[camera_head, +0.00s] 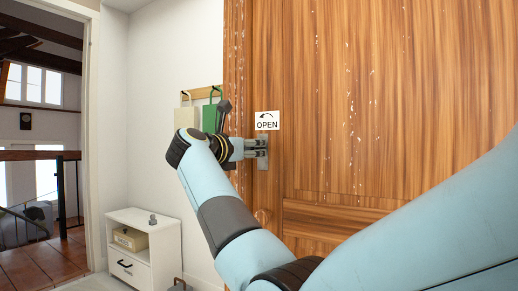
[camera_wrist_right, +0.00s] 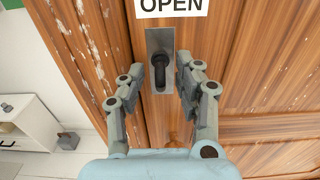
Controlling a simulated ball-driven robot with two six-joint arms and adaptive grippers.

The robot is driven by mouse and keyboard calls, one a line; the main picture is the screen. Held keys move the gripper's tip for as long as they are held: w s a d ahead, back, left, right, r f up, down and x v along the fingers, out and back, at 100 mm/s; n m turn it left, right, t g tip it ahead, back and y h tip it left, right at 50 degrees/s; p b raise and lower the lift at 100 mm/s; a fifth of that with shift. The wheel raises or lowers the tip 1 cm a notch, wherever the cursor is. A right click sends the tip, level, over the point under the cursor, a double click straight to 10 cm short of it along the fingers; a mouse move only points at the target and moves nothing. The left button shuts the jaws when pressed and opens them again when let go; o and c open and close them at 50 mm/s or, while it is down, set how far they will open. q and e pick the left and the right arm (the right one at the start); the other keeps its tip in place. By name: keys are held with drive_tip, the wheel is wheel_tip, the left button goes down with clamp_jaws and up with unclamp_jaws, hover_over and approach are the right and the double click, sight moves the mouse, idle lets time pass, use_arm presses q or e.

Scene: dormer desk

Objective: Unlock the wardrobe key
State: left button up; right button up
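The wardrobe (camera_head: 400,100) has a worn, wood-grained front. A grey metal lock plate (camera_head: 263,162) is fixed on it and also shows in the right wrist view (camera_wrist_right: 152,40). The dark key (camera_wrist_right: 160,70) stands out from this plate, its grip pointing roughly up and down. My right gripper (camera_head: 262,147) is at the plate. In the right wrist view its two fingers (camera_wrist_right: 158,78) are apart, one on each side of the key, with visible gaps. The key is not clear in the head view. My left gripper is not in view.
A white OPEN sign (camera_head: 267,121) with an arrow curving left is just above the lock. Bags (camera_head: 187,118) hang from a wall rail (camera_head: 202,93) left of the wardrobe. A low white cabinet (camera_head: 150,265) stands on the floor below, near the open doorway.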

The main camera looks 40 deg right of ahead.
drive_tip(key=shift+x, duration=0.75)
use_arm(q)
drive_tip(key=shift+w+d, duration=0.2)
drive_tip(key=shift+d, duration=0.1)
use_arm(e)
clamp_jaws()
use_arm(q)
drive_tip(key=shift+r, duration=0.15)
